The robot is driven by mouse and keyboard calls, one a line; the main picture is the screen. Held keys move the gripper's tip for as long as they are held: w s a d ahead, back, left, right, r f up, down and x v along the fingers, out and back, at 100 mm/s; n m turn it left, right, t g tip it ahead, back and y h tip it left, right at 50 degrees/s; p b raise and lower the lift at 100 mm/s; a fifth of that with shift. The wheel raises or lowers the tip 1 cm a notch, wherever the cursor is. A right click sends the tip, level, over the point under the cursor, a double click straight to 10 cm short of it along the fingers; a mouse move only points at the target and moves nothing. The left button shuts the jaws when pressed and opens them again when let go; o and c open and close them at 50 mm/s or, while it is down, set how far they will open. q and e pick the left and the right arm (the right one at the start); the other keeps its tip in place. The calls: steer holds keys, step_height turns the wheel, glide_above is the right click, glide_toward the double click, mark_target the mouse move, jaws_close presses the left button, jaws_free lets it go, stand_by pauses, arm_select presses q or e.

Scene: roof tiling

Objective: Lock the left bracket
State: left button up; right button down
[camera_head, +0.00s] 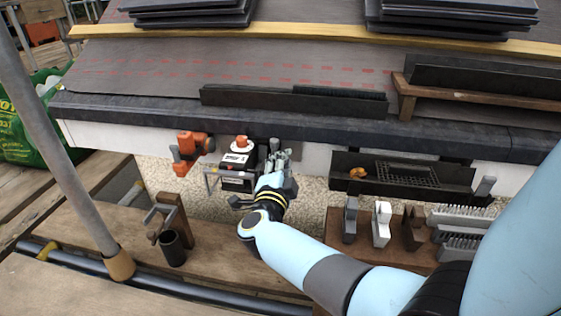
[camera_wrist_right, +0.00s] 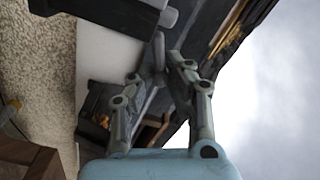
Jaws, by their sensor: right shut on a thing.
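My right gripper (camera_head: 277,163) reaches up to the front wall just under the dark roof edge. In the right wrist view its fingers (camera_wrist_right: 156,70) are closed around a slim grey upright piece (camera_wrist_right: 158,48), which seems to be part of the left bracket. The fingers hide most of it in the head view, so whether it is locked cannot be told. A similar grey bracket piece (camera_head: 485,187) stands at the right end of a dark gutter trough (camera_head: 345,185). My left gripper is not in view.
Left of my gripper are a black-and-white box (camera_head: 238,180) with an orange-topped item and an orange tool (camera_head: 185,165). A grey pole (camera_head: 75,170) rises at the left. Tiles (camera_head: 190,18) are stacked on the roof.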

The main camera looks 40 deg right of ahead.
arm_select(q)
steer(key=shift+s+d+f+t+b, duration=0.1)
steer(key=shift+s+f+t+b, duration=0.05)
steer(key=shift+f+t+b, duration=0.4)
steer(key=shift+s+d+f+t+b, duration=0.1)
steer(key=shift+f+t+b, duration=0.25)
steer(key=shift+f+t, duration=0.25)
arm_select(e)
steer(key=shift+s+d+f+m, duration=0.1)
steer(key=shift+f+m, duration=0.4)
steer(key=shift+m, duration=0.65)
steer(key=shift+s+f+m, duration=0.1)
steer(key=shift+f+m, duration=0.4)
steer(key=shift+m, duration=0.65)
steer(key=c, duration=1.4)
jaws_free()
steer(key=shift+o, duration=0.4)
steer(key=shift+r, duration=0.1)
step_height(320, 180, up, 10)
steer(key=shift+f, duration=0.1)
